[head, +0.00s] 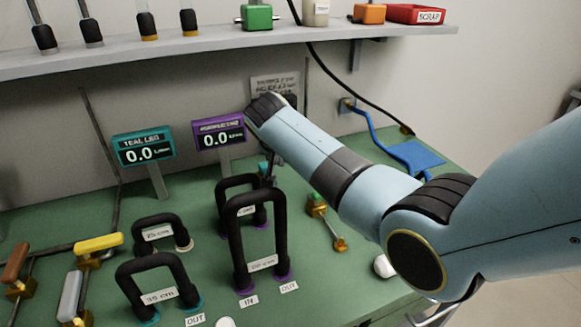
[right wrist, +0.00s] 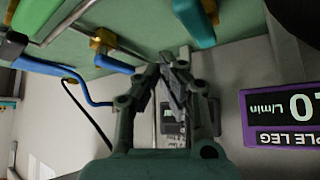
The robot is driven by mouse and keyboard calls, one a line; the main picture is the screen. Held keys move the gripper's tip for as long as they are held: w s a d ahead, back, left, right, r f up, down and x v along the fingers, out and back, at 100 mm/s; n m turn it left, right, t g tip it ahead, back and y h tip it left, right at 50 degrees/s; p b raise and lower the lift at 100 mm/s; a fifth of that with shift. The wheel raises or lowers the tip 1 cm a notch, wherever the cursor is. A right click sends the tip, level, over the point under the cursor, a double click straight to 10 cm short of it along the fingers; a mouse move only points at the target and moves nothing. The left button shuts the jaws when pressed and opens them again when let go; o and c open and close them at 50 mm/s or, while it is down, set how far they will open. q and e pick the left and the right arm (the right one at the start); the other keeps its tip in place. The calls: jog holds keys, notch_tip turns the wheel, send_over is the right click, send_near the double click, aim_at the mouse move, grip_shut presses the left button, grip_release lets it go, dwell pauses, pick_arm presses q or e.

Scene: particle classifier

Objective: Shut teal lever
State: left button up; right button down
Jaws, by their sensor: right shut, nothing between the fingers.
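A teal handle, which looks like the teal lever (right wrist: 194,22), hangs in from the top edge of the right wrist view, just past my fingertips. A small teal piece (head: 263,168) shows in the head view behind the black hoses, below my right wrist; I cannot tell whether it is the same handle. My right gripper (right wrist: 172,66) is shut and empty, with its fingertips close together and apparently short of the teal handle. In the head view my right arm hides most of this gripper. My left gripper is in neither view.
Black looped hoses (head: 234,240) stand on the green bench. The teal display (head: 143,147) and purple display (head: 218,133) both read 0.0. A shelf (head: 220,38) runs above; a blue hose (head: 372,130) lies behind my arm.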

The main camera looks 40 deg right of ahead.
jog(key=shift+w+a+r, duration=0.15)
jog(key=shift+a+r, duration=0.4)
jog(key=shift+r, duration=0.1)
jog(key=shift+w+a+r, duration=0.15)
jog(key=shift+a+r, duration=0.4)
jog(key=shift+r, duration=0.05)
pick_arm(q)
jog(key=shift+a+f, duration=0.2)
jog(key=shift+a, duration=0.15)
pick_arm(e)
jog(key=shift+a+r, duration=0.3)
jog(key=shift+r, duration=0.3)
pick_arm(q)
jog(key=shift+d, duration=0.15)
pick_arm(e)
jog(key=shift+d, duration=0.1)
